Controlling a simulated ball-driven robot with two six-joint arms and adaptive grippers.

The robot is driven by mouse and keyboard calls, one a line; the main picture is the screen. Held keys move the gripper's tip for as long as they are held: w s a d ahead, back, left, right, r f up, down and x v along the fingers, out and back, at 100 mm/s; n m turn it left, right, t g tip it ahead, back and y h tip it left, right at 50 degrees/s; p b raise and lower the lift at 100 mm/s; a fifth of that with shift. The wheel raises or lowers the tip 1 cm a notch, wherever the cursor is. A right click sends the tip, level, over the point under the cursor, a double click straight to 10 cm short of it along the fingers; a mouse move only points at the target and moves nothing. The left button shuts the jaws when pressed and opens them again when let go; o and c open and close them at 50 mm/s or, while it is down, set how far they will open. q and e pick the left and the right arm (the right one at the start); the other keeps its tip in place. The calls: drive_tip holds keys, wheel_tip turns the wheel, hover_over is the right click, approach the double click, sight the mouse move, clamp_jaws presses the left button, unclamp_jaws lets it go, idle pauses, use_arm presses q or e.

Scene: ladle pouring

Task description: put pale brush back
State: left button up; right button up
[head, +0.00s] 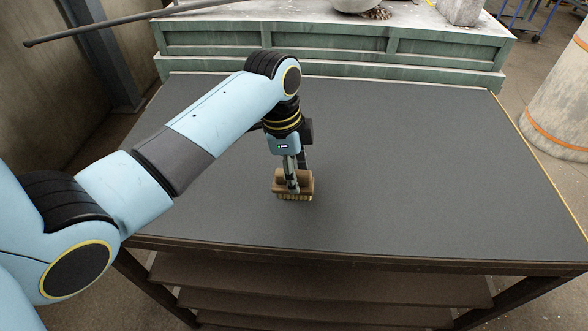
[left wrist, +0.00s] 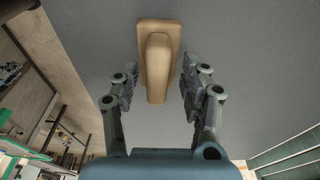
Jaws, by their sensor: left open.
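The pale brush (head: 279,184) is a tan block with a raised grip on top and bristles facing down. It stands on the grey table top (head: 430,170), near the middle and toward the front edge. In the left wrist view the brush (left wrist: 158,45) lies lengthwise, its near end between my fingers. My left gripper (head: 292,183) points down at the brush and is open. In the left wrist view its fingers (left wrist: 158,88) sit one on each side of the grip, with gaps showing. My right gripper is not in view.
The table top is otherwise bare, with free room to the left and right. A green bench (head: 340,42) stands behind the table. Shelves (head: 320,285) show under the front edge. A pale cylinder with an orange band (head: 560,95) stands at the right.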

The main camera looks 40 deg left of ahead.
use_arm(q)
drive_tip(key=shift+r, duration=0.2)
wheel_tip(320, 180, up, 12)
drive_tip(key=s+a+b, duration=0.1)
drive_tip(key=shift+a+b, duration=0.25)
drive_tip(key=shift+b, duration=0.1)
drive_tip(key=shift+f, duration=0.1)
